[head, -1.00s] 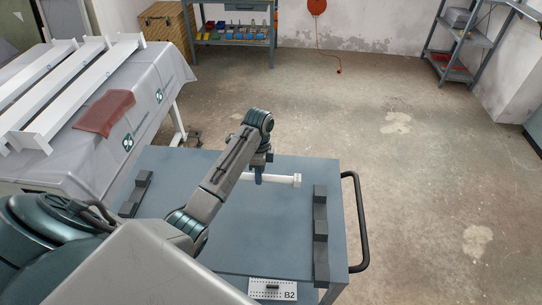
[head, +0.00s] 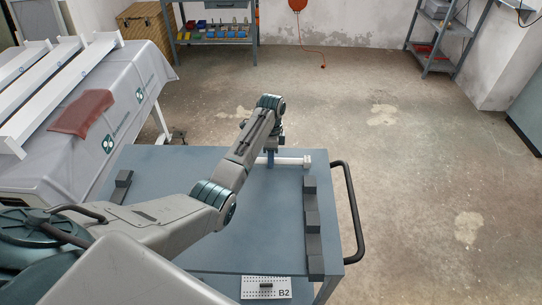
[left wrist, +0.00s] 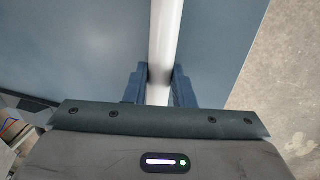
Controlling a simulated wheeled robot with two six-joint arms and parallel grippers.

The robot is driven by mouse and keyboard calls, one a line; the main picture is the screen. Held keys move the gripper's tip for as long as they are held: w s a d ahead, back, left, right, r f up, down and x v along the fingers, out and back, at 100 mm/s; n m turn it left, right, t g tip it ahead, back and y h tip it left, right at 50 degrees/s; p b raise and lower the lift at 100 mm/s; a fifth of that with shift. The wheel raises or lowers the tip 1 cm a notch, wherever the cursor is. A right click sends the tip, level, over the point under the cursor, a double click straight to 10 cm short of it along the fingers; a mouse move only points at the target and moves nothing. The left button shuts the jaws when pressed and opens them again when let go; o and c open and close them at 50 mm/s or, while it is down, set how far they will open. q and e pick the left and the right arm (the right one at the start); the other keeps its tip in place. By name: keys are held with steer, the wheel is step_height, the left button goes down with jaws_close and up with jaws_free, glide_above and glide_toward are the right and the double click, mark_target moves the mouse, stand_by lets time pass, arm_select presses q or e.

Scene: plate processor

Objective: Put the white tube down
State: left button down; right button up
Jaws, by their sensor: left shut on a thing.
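The white tube (head: 291,161) lies crosswise over the far part of the grey-blue trolley top (head: 250,235). Its right end is close to the far end of the right dark notched support (head: 312,208); whether it touches is unclear. My left gripper (head: 270,161) is shut on the tube. In the left wrist view the tube (left wrist: 164,40) runs between the two blue fingers of the gripper (left wrist: 160,85). The arm hides the tube's left part in the head view. The left dark support (head: 121,187) stands near the trolley's left edge. My right gripper is not in view.
A black handle (head: 355,215) runs along the trolley's right side. A plate marked B2 (head: 266,288) is at its near edge. A covered table (head: 130,105) with white frames and a red cloth (head: 82,112) stands left. Open floor (head: 420,170) lies right.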

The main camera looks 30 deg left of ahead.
arm_select(q)
steer(key=shift+f, duration=0.15)
steer(key=c, duration=1.5)
jaws_free()
steer(key=shift+w+r, duration=0.1)
steer(key=shift+r, duration=0.3)
steer(key=r, duration=0.3)
steer(key=w+r+b, duration=0.1)
steer(key=r, duration=0.1)
steer(key=shift+a+r, duration=0.15)
steer(key=shift+a, duration=0.05)
step_height(320, 180, up, 6)
steer(key=w+p, duration=0.1)
steer(key=p, duration=0.3)
steer(key=shift+a+p, duration=0.25)
steer(key=shift+p, duration=0.1)
